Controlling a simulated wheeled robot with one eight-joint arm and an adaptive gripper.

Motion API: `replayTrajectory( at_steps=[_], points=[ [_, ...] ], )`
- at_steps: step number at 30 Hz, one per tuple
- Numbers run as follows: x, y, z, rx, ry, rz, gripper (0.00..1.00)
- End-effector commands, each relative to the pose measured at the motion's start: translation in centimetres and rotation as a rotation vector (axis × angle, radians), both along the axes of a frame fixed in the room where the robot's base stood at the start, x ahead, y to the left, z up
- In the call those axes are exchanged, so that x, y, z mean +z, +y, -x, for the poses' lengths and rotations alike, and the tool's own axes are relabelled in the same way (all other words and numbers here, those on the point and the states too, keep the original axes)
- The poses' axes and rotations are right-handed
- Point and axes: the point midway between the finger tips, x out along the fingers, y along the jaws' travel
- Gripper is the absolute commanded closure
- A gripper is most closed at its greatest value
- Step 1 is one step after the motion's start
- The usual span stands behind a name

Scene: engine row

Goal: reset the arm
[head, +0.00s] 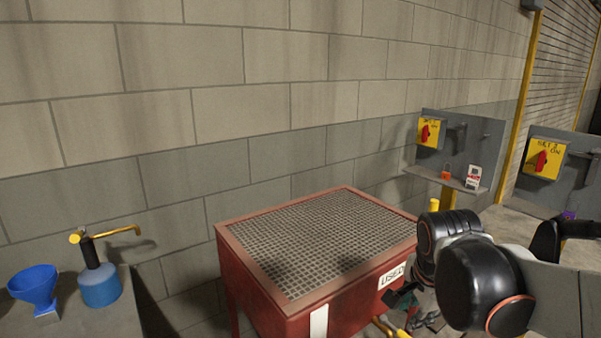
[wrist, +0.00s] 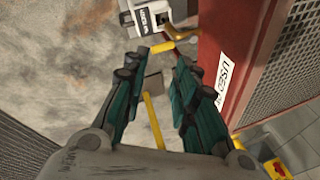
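My arm (head: 480,270) is folded low at the right of the head view, in front of the right end of the red bin. My gripper (head: 418,308) hangs beside the bin's labelled front, partly hidden by the arm and cut close to the lower edge. In the wrist view my gripper (wrist: 153,72) has its two green-padded fingers spread apart, with nothing held between them. Floor and a yellow bar (wrist: 152,120) show through the gap.
The red bin (head: 260,290) with a mesh top and a "USED" label stands close to my gripper. A bench (head: 110,318) at left holds a blue funnel (head: 36,287) and a blue pump bottle (head: 100,285). Grey panels with yellow switch boxes (head: 431,132) stand at right.

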Motion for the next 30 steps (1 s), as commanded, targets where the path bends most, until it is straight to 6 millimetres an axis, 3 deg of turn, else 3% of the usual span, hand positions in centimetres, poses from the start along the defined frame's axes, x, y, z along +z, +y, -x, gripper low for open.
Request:
replayTrajectory(
  at_steps=[6,15,21,30],
  points=[
    [1.6,1.2,4.7,0.447,-0.06,0.151,0.74],
    [1.8,2.5,9.9,1.005,-0.141,0.42,0.74],
    [1.5,2.9,11.5,1.205,-0.167,0.543,0.74],
    [1.5,3.0,11.7,1.249,-0.172,0.571,0.74]
  ],
)
